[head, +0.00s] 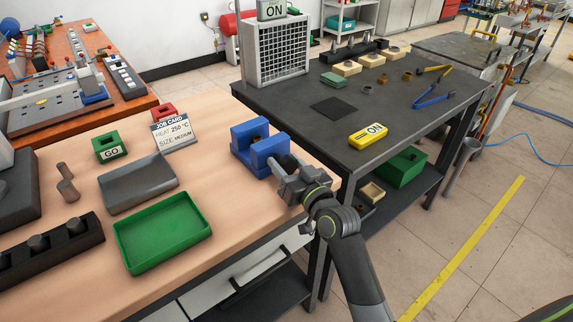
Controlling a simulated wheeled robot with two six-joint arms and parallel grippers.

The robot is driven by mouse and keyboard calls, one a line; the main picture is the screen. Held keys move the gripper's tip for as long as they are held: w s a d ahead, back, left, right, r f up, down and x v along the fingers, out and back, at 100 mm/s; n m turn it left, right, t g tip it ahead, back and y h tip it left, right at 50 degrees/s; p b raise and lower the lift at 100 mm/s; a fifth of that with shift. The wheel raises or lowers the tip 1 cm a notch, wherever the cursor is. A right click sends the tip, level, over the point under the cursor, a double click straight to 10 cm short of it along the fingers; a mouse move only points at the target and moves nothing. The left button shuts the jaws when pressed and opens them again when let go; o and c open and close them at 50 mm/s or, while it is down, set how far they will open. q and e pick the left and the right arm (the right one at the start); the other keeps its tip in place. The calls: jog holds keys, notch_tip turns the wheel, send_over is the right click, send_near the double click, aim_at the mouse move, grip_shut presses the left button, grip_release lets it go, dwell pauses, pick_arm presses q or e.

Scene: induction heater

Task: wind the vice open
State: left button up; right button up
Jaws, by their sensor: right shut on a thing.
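The blue vice (250,139) stands near the right edge of the wooden bench, with a gap between its jaws. A small dark part shows in that gap; I cannot tell whether it is gripped. My right gripper (287,172) is at the vice's near right side, shut on what seems to be the vice's handle. The handle itself is mostly hidden behind the fingers. My left gripper is not in view.
On the wooden bench are a green tray (163,235), a grey tray (115,195), a green GO block (109,148) and a job card (175,132).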

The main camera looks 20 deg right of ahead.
jog(key=o, duration=0.9)
jog(key=shift+d+f, duration=0.1)
jog(key=shift+c, duration=0.2)
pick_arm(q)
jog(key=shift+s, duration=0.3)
pick_arm(e)
jog(key=shift+o, duration=0.5)
jog(key=shift+s, duration=0.1)
pick_arm(q)
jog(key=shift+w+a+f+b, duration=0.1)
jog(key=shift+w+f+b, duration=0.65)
jog(key=shift+b, duration=0.5)
pick_arm(e)
jog(key=v, duration=1.7)
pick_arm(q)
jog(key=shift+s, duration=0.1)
pick_arm(e)
jog(key=shift+s+d, duration=0.1)
